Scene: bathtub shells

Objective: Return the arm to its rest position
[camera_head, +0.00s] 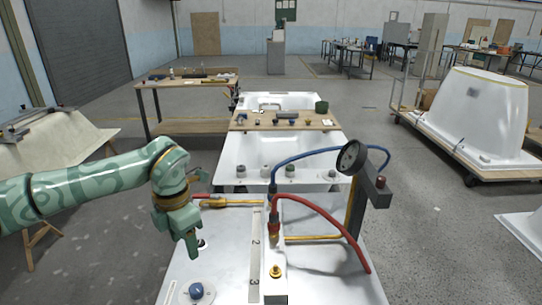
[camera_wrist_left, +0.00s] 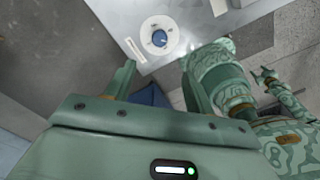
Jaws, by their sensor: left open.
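My left arm, green and patterned, comes in from the left in the head view. Its gripper (camera_head: 192,240) points down over the left part of a white bench top (camera_head: 330,285). In the left wrist view the gripper (camera_wrist_left: 158,76) has its two fingers spread apart, with no object held between them. Below them is the white bench edge, with a blue knob on a round white plate (camera_wrist_left: 160,37). A blue knob (camera_head: 196,291) also shows on the bench in the head view, below the gripper.
A dial gauge (camera_head: 351,158) on a post, a red hose (camera_head: 325,212) and a blue hose (camera_head: 305,153) stand right of the arm. White tub shells (camera_head: 320,150) lie beyond. A beige tub shell (camera_head: 50,142) is at the left, near my arm. Floor between is open.

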